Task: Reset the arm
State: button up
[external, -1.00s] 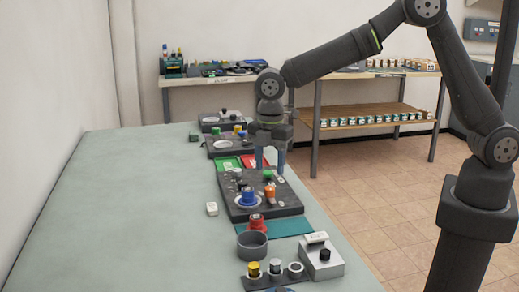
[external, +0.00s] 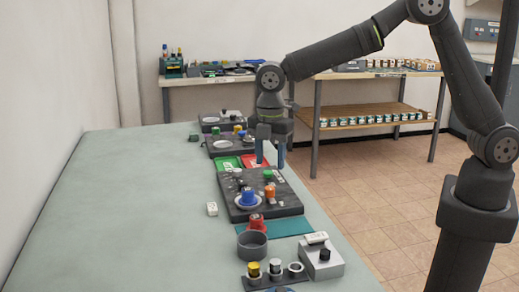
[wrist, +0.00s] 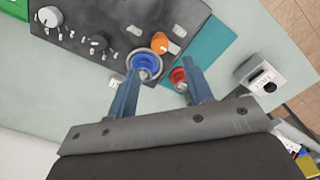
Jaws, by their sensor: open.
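My gripper (external: 270,150) hangs fingers down above the far end of the dark control panel (external: 288,206) in the external view. Its two blue fingers are apart with nothing between them that I can see held. In the wrist view my gripper (wrist: 158,92) shows both fingers spread. The blue knob (wrist: 145,62) on its pale ring lies below, behind the left fingertip, and the red button (wrist: 178,76) lies behind the right one. An orange knob (wrist: 159,42) sits between them, farther up. The fingers look clear of the panel, though the exact height is hard to tell.
A grey round bowl (external: 252,245), a grey box with a black knob (external: 322,260) and a teal mat (external: 290,227) are nearer the camera. Green (external: 228,164) and red (external: 257,160) trays lie beyond the panel. The table's left side (external: 110,220) is mostly clear.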

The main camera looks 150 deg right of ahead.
aim_at(270, 188)
notch_tip(270, 188, down, 9)
jog(key=shift+r, duration=0.1)
jog(key=shift+r+m, duration=0.25)
jog(key=shift+m, duration=0.55)
jog(key=m, duration=1.4)
jog(key=shift+m, duration=0.3)
